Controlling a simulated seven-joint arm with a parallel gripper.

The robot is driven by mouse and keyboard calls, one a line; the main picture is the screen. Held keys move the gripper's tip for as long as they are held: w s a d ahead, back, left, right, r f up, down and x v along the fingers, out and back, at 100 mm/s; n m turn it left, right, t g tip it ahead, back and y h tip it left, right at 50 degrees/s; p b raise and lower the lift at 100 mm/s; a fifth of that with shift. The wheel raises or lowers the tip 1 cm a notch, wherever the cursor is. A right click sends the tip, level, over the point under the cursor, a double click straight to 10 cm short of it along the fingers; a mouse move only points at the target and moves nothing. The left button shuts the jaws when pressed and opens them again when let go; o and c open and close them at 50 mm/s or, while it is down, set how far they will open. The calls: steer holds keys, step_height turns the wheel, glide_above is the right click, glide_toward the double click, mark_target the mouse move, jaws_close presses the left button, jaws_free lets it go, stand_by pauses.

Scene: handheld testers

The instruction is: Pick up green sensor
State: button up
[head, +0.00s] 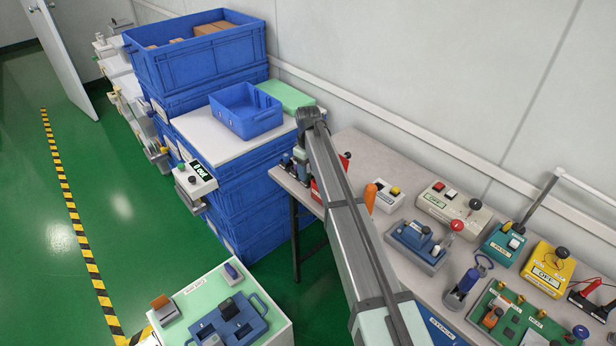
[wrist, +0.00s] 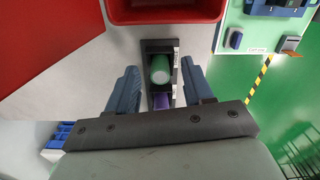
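The green sensor (wrist: 160,66) is a round-topped green cylinder standing in a black holder (wrist: 160,47) in the middle of the wrist view. A purple piece (wrist: 161,101) sits in the same holder, nearer my palm. My gripper (wrist: 160,75) is open, with one blue-grey finger on each side of the holder. Gaps show between the fingers and the green sensor, and nothing is held. In the head view, my arm hides the gripper and I cannot make out the sensor clearly.
A red bin (wrist: 165,8) stands just beyond the holder. The grey table (head: 406,205) carries several testers on the right, including a yellow one (head: 549,270). Stacked blue crates (head: 240,205) stand left of the table. A pale green-topped stand (head: 205,292) is at the front.

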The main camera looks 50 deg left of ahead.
jaws_close()
stand_by(0.4)
